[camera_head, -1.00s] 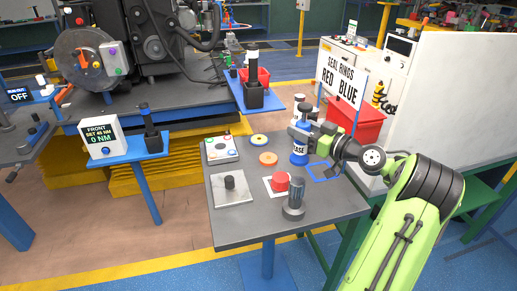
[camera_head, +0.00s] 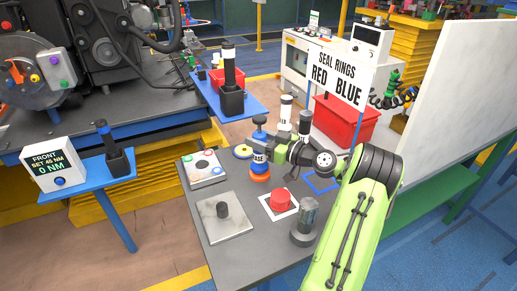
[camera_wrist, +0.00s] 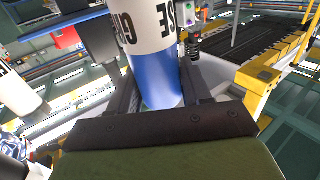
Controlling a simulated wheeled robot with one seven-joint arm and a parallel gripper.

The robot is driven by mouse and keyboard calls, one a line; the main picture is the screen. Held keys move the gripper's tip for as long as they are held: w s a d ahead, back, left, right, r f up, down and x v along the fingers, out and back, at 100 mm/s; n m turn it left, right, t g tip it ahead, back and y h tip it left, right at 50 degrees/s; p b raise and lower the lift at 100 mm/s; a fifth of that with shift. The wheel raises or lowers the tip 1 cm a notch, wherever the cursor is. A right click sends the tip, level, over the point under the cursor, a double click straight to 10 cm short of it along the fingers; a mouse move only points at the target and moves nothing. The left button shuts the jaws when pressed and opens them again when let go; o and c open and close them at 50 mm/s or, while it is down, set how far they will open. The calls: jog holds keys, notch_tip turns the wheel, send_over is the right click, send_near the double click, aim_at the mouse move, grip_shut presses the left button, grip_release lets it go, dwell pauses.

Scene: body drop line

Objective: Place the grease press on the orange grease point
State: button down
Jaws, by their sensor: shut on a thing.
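A yellow disc (camera_head: 243,152) and a button panel (camera_head: 203,168) lie to the left. A red button (camera_head: 281,201), a plate with a dark knob (camera_head: 224,222) and a grey cylinder (camera_head: 305,225) stand nearer. A blue outline (camera_head: 321,182) is empty.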

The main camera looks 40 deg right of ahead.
jog(key=shift+f, duration=0.9)
jog(key=shift+c, duration=2.4)
grip_release()
jog(key=v, duration=1.2)
jog(key=shift+p, duration=0.45)
